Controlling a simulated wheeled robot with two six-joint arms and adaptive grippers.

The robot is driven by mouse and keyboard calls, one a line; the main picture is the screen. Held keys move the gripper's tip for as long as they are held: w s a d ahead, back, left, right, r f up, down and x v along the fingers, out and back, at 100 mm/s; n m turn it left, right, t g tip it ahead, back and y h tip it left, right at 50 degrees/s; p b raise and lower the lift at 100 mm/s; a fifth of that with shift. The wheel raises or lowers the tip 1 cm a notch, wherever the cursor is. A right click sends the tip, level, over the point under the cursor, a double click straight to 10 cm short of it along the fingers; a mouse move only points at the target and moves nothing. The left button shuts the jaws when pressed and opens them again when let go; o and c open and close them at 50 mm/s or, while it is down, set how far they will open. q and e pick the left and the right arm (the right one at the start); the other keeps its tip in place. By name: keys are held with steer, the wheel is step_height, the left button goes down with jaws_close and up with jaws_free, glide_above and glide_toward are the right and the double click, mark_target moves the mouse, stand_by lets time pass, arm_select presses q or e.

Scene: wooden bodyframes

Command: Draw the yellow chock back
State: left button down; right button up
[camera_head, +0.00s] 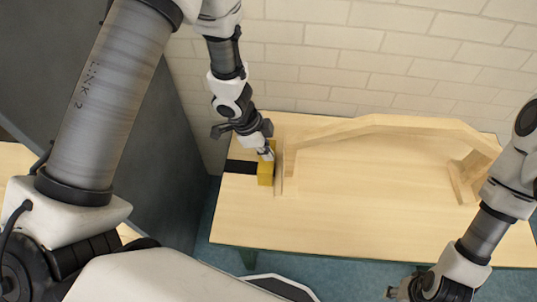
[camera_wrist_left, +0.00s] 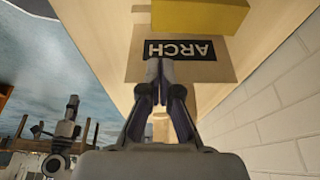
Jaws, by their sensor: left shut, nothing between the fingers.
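The yellow chock (camera_head: 265,174) is a block on the wooden table's left part, at the right end of a black strip (camera_head: 240,167). In the left wrist view the chock (camera_wrist_left: 200,15) is at the top, beyond the black label reading ARCH (camera_wrist_left: 188,52). My left gripper (camera_head: 268,155) is at the chock's far end in the head view; whether it touches is unclear. In the left wrist view the gripper's fingers (camera_wrist_left: 158,68) are together and empty. My right gripper (camera_head: 405,291) is partly cut off at the bottom edge.
A wooden arch frame (camera_head: 390,124) lies on the table (camera_head: 350,220), right of the chock. A thin upright wooden piece (camera_head: 279,172) stands between them. A brick wall (camera_head: 340,50) is behind the table, and a dark grey panel (camera_head: 170,150) is at left. The table's front is clear.

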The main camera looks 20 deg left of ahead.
arm_select(q)
steer(key=b, duration=0.1)
glide_above(275, 179)
step_height(275, 179, down, 8)
steer(key=shift+d+r, duration=0.1)
steer(key=shift+r, duration=0.15)
arm_select(e)
step_height(275, 179, down, 2)
steer(key=shift+w+f, duration=0.1)
steer(key=shift+w, duration=0.05)
arm_select(q)
steer(key=shift+s, duration=0.1)
